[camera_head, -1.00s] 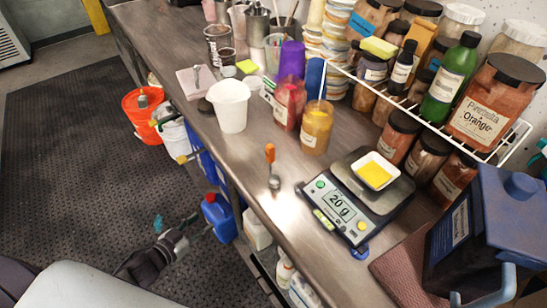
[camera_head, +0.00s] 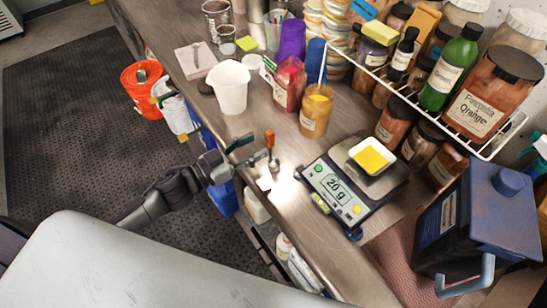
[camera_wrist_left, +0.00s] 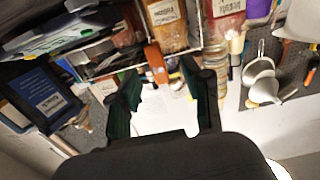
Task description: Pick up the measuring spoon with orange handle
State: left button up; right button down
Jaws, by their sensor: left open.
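The measuring spoon with orange handle (camera_head: 270,140) is near the front edge of the table, left of the scale, its handle pointing up and its metal bowl at the lower end. Its orange handle also shows in the left wrist view (camera_wrist_left: 156,62), framed between my fingers and beyond their tips. My left gripper (camera_head: 248,151) is open and empty, just left of the spoon at the table edge. Its two dark green fingers stand apart in the left wrist view (camera_wrist_left: 161,88). I cannot tell whether they touch the spoon. My right gripper is not in view.
A digital scale (camera_head: 332,183) reading 20 g stands right of the spoon, with a yellow-filled dish (camera_head: 371,158) on it. An orange jar (camera_head: 315,112) and a white beaker (camera_head: 232,90) stand behind. A blue container (camera_head: 470,225) stands at the right.

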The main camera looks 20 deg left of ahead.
aim_at(267, 138)
pick_arm(q)
jog(key=shift+w+d+r, duration=0.2)
jog(key=shift+d+r, duration=0.05)
jog(key=shift+w+d+r+p, duration=0.7)
jog(key=shift+w+d+p, duration=0.15)
jog(key=shift+p, duration=0.3)
jog(key=shift+w+d+f, duration=0.25)
jog(key=shift+w+d, duration=0.35)
jog(key=shift+w, duration=0.15)
jog(key=shift+w+d, duration=0.15)
jog(key=shift+c, duration=1)
grip_shut()
